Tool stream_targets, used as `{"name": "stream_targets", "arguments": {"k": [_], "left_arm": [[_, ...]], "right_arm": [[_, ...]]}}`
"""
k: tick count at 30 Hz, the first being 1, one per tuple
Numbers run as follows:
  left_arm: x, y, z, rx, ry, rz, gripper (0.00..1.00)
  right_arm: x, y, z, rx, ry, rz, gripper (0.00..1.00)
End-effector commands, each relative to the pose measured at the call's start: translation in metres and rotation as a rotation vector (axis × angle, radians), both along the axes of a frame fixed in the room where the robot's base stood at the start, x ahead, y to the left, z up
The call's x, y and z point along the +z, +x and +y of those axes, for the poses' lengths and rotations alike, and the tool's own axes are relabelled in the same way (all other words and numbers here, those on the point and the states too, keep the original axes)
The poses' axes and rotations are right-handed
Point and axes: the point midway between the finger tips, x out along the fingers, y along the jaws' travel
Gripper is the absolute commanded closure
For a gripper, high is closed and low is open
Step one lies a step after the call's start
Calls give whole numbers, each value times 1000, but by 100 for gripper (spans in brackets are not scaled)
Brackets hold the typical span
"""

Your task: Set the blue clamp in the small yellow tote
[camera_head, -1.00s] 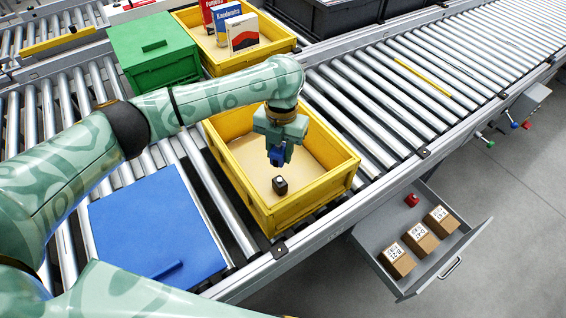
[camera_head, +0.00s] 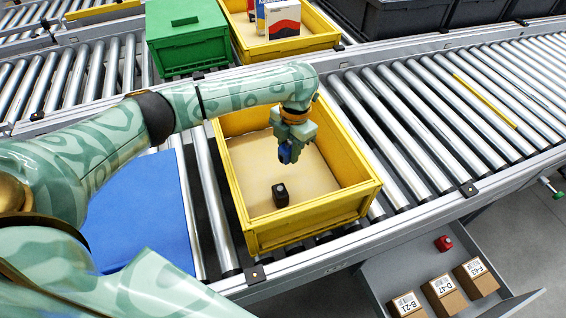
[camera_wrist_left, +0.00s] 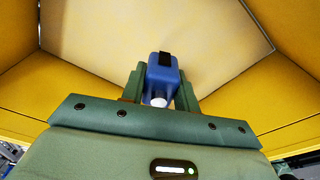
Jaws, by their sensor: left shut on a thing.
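The blue clamp (camera_head: 285,153) is held between the fingers of my left gripper (camera_head: 291,146). The gripper is over the near yellow tote (camera_head: 312,226), with the clamp above the tote's tan floor. In the left wrist view the blue clamp (camera_wrist_left: 161,82), with a black patch at its far end and a pale round part at its near end, sits between the green fingers. The yellow walls surround it there. Any gap between clamp and floor is hard to judge. My right gripper is out of view.
A small black object (camera_head: 280,195) stands on the tote's floor near its front. A blue lid or box (camera_head: 140,215) lies left of the tote, and a green crate (camera_head: 187,40) behind. Another yellow tote (camera_head: 285,47) holds boxes. An open drawer (camera_head: 385,268) holds cartons and a red item.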

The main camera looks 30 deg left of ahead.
Motion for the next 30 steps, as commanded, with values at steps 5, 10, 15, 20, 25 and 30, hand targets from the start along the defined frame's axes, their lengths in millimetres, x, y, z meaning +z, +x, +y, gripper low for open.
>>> {"name": "stream_targets", "arguments": {"k": [5, 10, 15, 20, 25, 30], "left_arm": [[-18, 4, 14, 2, -1, 0, 93], [-32, 7, 24, 3, 1, 1, 93], [-64, 8, 30, 0, -1, 3, 93], [-67, 9, 30, 0, -2, -3, 93], [-67, 9, 30, 0, -2, -3, 93], [-70, 9, 30, 0, -1, -2, 58]], "right_arm": [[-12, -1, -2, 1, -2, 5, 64], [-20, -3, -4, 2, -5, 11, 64], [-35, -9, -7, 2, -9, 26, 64], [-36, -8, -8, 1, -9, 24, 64], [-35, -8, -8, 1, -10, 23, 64], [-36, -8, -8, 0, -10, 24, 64]]}}
